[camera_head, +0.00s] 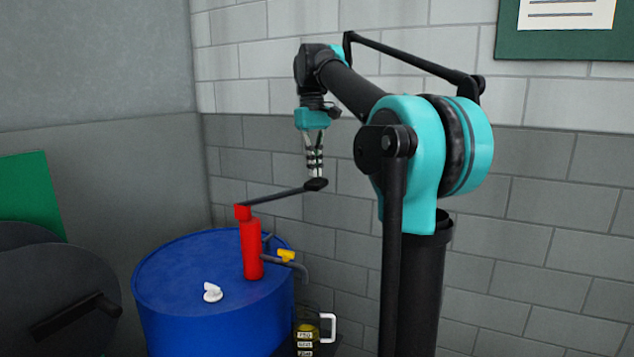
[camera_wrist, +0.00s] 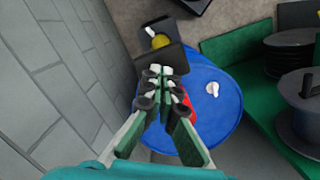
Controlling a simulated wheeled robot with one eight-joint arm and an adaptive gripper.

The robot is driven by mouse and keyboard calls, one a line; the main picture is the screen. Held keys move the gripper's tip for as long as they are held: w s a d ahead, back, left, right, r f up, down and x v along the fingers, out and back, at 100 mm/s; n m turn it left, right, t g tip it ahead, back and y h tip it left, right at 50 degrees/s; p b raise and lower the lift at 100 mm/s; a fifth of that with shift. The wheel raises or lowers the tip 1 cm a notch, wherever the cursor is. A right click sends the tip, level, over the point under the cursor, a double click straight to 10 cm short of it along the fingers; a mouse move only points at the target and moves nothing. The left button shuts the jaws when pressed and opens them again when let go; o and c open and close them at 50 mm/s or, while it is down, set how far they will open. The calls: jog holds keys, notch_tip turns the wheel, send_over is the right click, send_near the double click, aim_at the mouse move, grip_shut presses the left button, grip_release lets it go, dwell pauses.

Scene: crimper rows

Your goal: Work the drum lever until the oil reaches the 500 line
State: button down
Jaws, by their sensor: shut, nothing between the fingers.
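The blue drum (camera_head: 170,285) stands by the wall corner; it also shows in the wrist view (camera_wrist: 225,110). A red pump (camera_head: 251,248) rises from its top. The dark lever (camera_head: 280,195) slopes up to the right from the pump head to a black end grip (camera_head: 317,184). My gripper (camera_head: 316,175) points down with shut fingers at that grip; touching or just above, I cannot tell. In the wrist view the fingertips (camera_wrist: 162,72) are together. The jug (camera_head: 308,332) with white handle and labels sits below the spout; yellow oil (camera_wrist: 160,41) shows inside. Its level is unclear.
A yellow valve handle (camera_head: 286,255) sits on the grey spout. A white cap (camera_head: 212,292) is on the drum top. Dark reels (camera_head: 60,290) and a green panel (camera_head: 32,190) stand at left. A grey block wall (camera_head: 560,210) is behind the drum and arm.

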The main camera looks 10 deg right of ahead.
aim_at(315, 179)
jog(key=shift+f, duration=0.15)
jog(key=shift+f, duration=1.95)
jog(key=w, duration=0.1)
jog(key=w+a+r, duration=0.1)
jog(key=shift+w, duration=0.4)
notch_tip(315, 179, up, 12)
jog(key=w, duration=0.1)
jog(key=shift+a, duration=0.3)
dwell(0.5)
